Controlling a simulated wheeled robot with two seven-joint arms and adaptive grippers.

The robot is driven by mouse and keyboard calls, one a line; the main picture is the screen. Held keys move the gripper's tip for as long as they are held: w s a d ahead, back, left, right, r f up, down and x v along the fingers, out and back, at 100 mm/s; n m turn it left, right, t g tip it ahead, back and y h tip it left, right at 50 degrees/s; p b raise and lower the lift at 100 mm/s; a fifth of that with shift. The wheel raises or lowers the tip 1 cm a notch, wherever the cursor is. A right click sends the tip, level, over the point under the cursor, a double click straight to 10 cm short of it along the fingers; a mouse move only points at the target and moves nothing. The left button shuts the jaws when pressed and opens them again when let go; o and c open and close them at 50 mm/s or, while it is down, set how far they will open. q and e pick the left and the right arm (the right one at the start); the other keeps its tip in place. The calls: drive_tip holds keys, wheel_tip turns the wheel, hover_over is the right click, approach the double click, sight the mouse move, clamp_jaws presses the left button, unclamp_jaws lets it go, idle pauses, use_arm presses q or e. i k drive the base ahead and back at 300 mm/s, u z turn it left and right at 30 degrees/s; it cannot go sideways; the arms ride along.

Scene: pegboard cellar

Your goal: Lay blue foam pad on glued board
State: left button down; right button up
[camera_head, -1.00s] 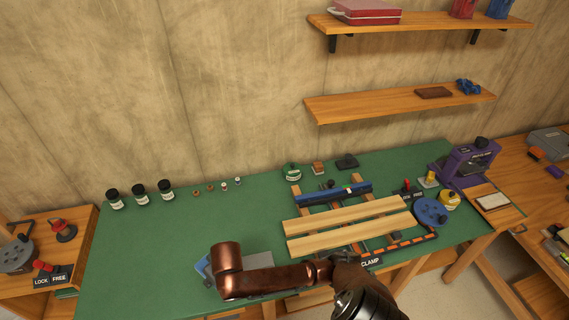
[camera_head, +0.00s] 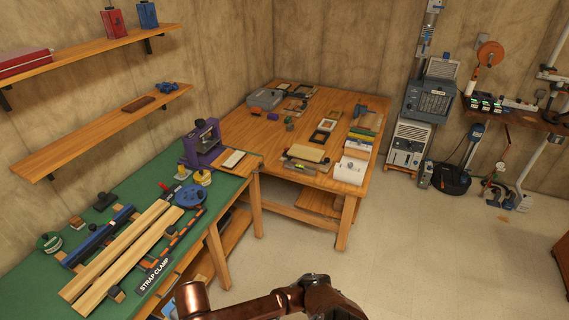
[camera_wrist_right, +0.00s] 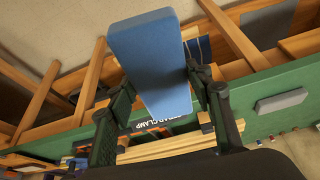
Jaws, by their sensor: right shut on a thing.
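The blue foam pad (camera_wrist_right: 150,62) is a thick, light-blue block in the right wrist view. My right gripper (camera_wrist_right: 165,88) is shut on it, with one dark finger at each side, and the pad extends beyond the fingers. The head view shows my copper-coloured arm at the bottom edge, but neither the pad nor a gripper. Two long pale boards (camera_head: 128,252) lie side by side on the clamp rig on the green bench. I cannot tell whether they are the glued board, and no glue is clear. My left gripper is out of view.
A strap clamp label (camera_head: 155,273), a blue disc (camera_head: 190,196) and a purple machine (camera_head: 203,143) stand on the green bench (camera_head: 128,192). A wooden table (camera_head: 250,133) behind holds a cream block (camera_head: 306,153) and several small items.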

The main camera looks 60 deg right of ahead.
sight(234, 158)
drive_tip(key=u, duration=0.1)
drive_tip(key=k, duration=0.25)
drive_tip(key=z, duration=1.9)
drive_tip(key=i, duration=1.9)
drive_tip(key=u, duration=0.4)
